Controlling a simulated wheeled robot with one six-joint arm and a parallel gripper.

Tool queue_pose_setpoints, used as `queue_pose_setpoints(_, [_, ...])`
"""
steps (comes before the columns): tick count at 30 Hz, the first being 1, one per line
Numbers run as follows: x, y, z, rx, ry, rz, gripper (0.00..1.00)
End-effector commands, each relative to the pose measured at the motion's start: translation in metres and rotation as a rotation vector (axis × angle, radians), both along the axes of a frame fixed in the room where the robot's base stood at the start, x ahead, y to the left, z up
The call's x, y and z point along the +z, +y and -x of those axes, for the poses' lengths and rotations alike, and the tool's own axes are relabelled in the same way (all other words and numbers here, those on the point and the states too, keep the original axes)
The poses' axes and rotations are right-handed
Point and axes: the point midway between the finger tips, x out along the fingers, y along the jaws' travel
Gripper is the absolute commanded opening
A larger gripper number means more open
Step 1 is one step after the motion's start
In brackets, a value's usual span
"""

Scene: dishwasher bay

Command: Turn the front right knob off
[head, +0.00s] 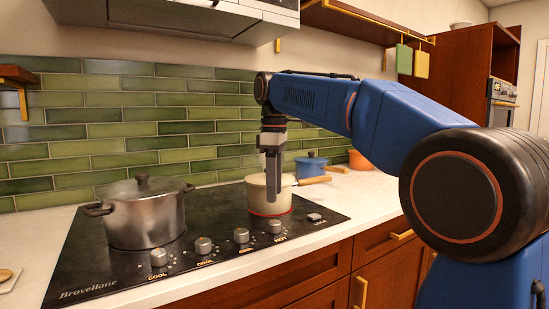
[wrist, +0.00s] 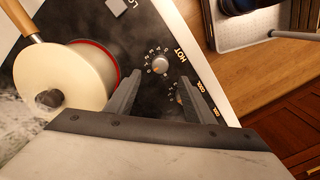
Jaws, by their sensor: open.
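A row of several round silver knobs runs along the front of the black cooktop (head: 120,268). The rightmost knob (head: 275,227) has the word HOT below it; it also shows in the wrist view (wrist: 160,65), just beyond my fingertips. The knob to its left (head: 241,236) is partly hidden by a finger in the wrist view. Two knobs farther left (head: 203,246) stand by COOL labels. My gripper (head: 272,198) points down above the right knobs, in front of the cream saucepan. Its two fingers are apart and empty in the wrist view (wrist: 160,78), not touching a knob.
The cream saucepan (head: 284,196) sits on a red-glowing ring close to my gripper, its wooden handle (head: 314,180) pointing right. A steel lidded pot (head: 145,220) stands at left. A blue pot (head: 311,165) and an orange pot (head: 360,160) stand behind. The front counter edge is clear.

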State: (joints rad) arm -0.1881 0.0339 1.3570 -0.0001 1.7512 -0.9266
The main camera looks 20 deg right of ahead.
Motion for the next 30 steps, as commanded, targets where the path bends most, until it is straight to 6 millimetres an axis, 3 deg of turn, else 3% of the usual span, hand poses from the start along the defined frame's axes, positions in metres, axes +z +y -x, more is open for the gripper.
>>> queue_pose_setpoints(6, [0.044,0.000,-0.001,0.000,-0.003,-0.001,0.48])
queue_pose_setpoints(13, [0.074,0.000,-0.001,0.000,-0.003,-0.001,0.48])
queue_pose_setpoints(19, [0.083,0.000,0.000,0.000,-0.001,0.000,0.48])
queue_pose_setpoints(30, [0.084,-0.001,0.001,-0.004,-0.003,-0.001,0.48])
